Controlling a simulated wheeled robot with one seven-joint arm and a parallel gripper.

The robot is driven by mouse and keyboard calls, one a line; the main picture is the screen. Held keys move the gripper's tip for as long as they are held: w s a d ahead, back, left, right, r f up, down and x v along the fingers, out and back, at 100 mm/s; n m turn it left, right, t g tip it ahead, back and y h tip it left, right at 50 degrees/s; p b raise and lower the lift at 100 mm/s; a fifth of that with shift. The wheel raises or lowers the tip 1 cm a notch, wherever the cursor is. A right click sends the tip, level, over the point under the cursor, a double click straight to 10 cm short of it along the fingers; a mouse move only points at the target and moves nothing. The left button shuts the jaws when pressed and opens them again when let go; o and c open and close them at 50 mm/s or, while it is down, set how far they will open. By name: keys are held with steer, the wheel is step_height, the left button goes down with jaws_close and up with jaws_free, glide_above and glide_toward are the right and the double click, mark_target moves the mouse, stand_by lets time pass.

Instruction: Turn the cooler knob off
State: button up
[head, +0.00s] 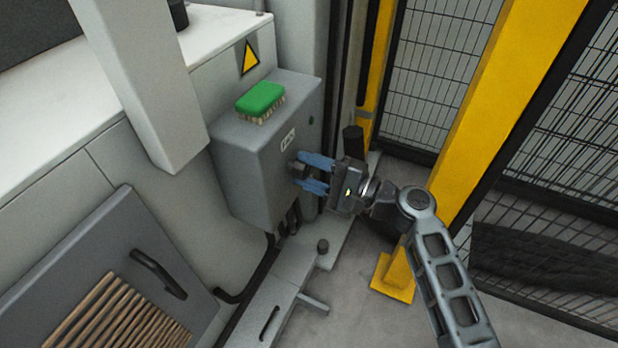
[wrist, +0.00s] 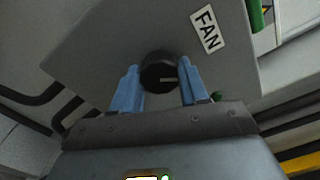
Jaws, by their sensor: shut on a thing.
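The cooler knob (wrist: 158,72) is a round black knob with a pale pointer line, on the front of a grey box (head: 240,165). A label reading FAN (wrist: 207,29) is fixed beside it. In the head view the knob (head: 296,168) is small and partly hidden by the fingers. My gripper (head: 307,173) has blue fingers that reach to the box front, one on each side of the knob. In the wrist view the fingers (wrist: 160,85) flank the knob and are shut on it. The pointer line lies roughly level across the picture, on the right half of the knob.
A green brush (head: 261,99) lies on top of the box, below a yellow warning sign (head: 250,58). Cables leave the box underneath. A yellow post (head: 480,110) and mesh fence (head: 440,60) stand to the right. A slatted panel with a handle (head: 158,274) is at lower left.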

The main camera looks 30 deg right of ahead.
steer(key=n+b, duration=0.2)
steer(key=n, duration=0.1)
steer(key=shift+f+n+b, duration=0.25)
steer(key=shift+n+b, duration=0.05)
steer(key=shift+b, duration=0.1)
steer(key=shift+r+n+b, duration=0.15)
steer(key=shift+n+b, duration=0.95)
steer(key=shift+n, duration=0.4)
steer(key=o, duration=1)
steer(key=shift+r, duration=0.1)
steer(key=shift+o, duration=0.2)
steer(key=p+v, duration=0.1)
steer(key=v, duration=0.6)
steer(key=shift+s+d+p, duration=0.25)
steer(key=shift+d+p, duration=0.05)
steer(key=shift+p, duration=0.05)
